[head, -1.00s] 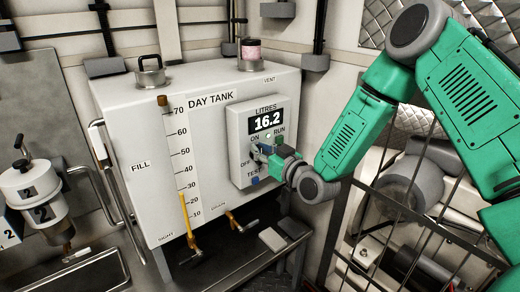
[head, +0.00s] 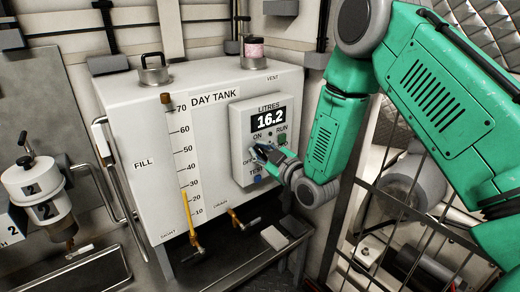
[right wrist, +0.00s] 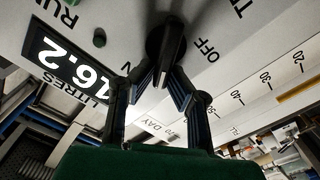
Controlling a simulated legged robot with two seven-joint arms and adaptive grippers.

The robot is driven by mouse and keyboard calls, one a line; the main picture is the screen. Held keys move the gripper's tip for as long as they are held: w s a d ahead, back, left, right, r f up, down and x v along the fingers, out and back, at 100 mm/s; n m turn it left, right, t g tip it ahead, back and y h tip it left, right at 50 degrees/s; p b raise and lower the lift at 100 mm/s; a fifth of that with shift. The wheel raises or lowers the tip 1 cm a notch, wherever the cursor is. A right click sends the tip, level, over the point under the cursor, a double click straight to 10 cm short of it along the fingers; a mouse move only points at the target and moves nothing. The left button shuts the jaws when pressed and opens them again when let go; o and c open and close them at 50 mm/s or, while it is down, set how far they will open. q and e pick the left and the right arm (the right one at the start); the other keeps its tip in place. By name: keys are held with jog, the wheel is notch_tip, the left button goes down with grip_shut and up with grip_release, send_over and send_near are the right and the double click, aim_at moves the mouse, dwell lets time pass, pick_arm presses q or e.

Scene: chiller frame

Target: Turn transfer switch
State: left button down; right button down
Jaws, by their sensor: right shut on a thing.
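The transfer switch is a dark knob (right wrist: 160,42) on the grey control box (head: 240,165) of the day tank, between the ON and OFF labels. In the right wrist view its raised handle sits between my finger pads. My right gripper (head: 256,150) is shut on it; it also shows in the right wrist view (right wrist: 163,85). In the head view the gripper hides most of the knob. I cannot tell its exact setting. The display (head: 268,119) reads 16.2 litres. A small lamp (right wrist: 99,38) near RUN looks dark. My left gripper is not in view.
A green button (head: 282,140) and a blue TEST button (head: 257,180) are close to my right gripper. A barred cage (head: 400,235) stands on the right.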

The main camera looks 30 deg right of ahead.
aim_at(249, 156)
jog(key=f+n+b, duration=0.1)
jog(key=n, duration=0.2)
jog(key=a+n+b, duration=0.1)
jog(key=n, duration=0.3)
jog(key=f+n+b, duration=0.1)
jog(key=n, duration=0.3)
jog(key=shift+s+a+f, duration=0.1)
jog(key=shift+a+f, duration=0.1)
jog(key=shift+f, duration=0.1)
jog(key=shift+f+n+b, duration=0.15)
jog(key=shift+n+b, duration=0.15)
jog(key=c, duration=1.6)
grip_release()
jog(key=shift+r, duration=0.2)
jog(key=s, duration=0.8)
jog(key=s+d, duration=0.1)
jog(key=s, duration=0.3)
jog(key=shift+f, duration=0.1)
jog(key=shift+w, duration=0.1)
